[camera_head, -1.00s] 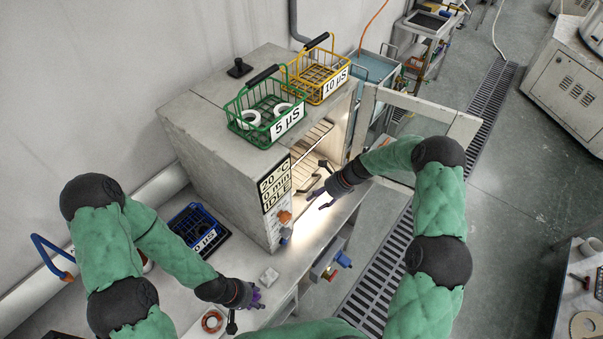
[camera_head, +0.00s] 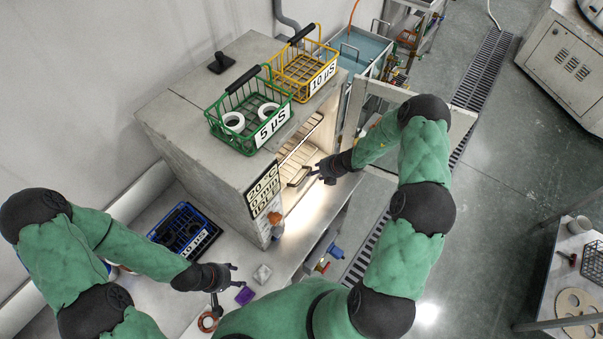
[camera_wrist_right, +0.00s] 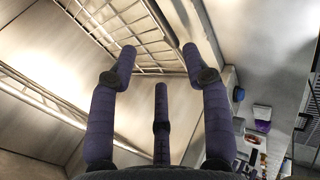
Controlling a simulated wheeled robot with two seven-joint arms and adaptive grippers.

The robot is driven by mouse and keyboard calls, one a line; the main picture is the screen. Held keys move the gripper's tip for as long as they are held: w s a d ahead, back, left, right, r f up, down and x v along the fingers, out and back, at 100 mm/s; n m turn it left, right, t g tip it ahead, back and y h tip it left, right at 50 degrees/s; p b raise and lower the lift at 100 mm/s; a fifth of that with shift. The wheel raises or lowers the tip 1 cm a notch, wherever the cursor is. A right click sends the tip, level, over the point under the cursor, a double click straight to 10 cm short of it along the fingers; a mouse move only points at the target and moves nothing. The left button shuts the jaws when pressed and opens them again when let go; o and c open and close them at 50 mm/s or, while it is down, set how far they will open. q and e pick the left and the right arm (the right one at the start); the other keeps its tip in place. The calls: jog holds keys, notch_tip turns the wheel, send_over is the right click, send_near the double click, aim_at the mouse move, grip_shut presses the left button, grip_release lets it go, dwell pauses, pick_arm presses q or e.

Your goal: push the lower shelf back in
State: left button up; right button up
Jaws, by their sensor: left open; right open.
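The grey cabinet (camera_head: 205,125) stands open on the bench, lit inside, with wire shelves in it. The lower shelf (camera_head: 292,171) shows just inside the opening, with a dark handle-like bar at its front; how far out it stands is hard to tell. My right gripper (camera_head: 320,173) is open and empty at the opening, close to the shelf's front. In the right wrist view its fingers (camera_wrist_right: 160,75) are spread below a wire shelf (camera_wrist_right: 125,30); I cannot tell whether they touch it. My left gripper (camera_head: 232,278) is open and empty above the bench.
A green basket (camera_head: 222,132) with white rings and a yellow basket (camera_head: 308,82) stand on the cabinet. The cabinet door (camera_head: 455,128) stands open behind my right arm. A blue basket (camera_head: 172,232), a purple block (camera_head: 245,295) and a pale block (camera_head: 262,273) lie on the bench.

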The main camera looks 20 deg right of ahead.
aim_at(303, 177)
jog(key=x, duration=1)
jog(key=shift+w+f, duration=0.15)
jog(key=shift+f, duration=0.05)
grip_shut()
grip_release()
jog(key=v, duration=1.2)
